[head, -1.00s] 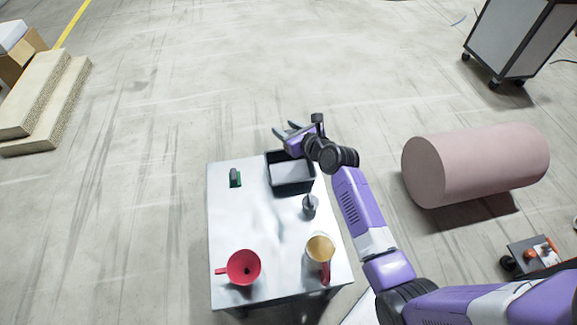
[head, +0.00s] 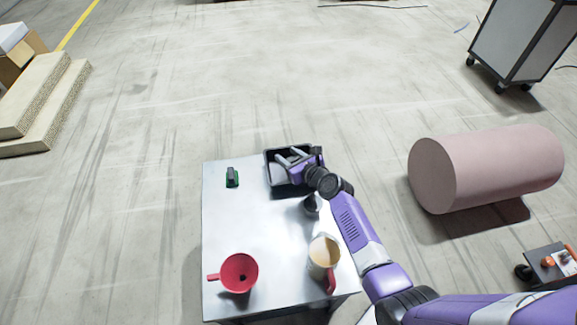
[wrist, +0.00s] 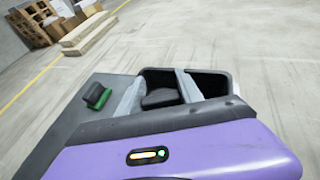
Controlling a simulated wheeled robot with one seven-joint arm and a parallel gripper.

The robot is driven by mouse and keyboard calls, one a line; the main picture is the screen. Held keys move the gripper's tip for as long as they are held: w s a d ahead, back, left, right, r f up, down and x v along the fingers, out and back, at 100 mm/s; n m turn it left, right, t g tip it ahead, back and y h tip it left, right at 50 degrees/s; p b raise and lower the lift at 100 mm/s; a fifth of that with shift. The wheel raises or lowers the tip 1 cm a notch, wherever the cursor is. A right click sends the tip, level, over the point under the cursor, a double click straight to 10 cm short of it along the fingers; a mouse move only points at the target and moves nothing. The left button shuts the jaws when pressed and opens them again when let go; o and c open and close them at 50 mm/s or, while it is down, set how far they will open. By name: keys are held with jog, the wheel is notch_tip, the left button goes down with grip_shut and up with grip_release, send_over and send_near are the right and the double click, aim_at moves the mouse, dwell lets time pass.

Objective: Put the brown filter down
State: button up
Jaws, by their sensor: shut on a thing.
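My gripper (head: 291,156) is over the black tray at the far right of the table. In the wrist view, its two grey fingers (wrist: 160,92) stand apart with a dark, blocky piece (wrist: 160,98) between them. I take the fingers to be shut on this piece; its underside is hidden. I cannot tell whether it is the brown filter. The black tray (head: 268,173) also shows its dark wall in the wrist view (wrist: 215,85).
The pale table (head: 240,212) has a clear middle. A small grey cup (head: 311,204) is partly behind my arm. A pink cylinder (head: 490,168) lies on the floor at right.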

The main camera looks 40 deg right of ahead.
notch_tip(320, 180, down, 4)
jog(key=shift+r+b, duration=0.1)
jog(key=shift+b, duration=1.1)
jog(key=shift+r, duration=0.1)
jog(key=o, duration=1.4)
jog(key=shift+s, duration=0.1)
jog(key=p+v, duration=0.4)
jog(key=v, duration=0.7)
jog(key=shift+s+a+r, duration=0.15)
jog(key=shift+s+r, duration=0.05)
jog(key=shift+s, duration=0.15)
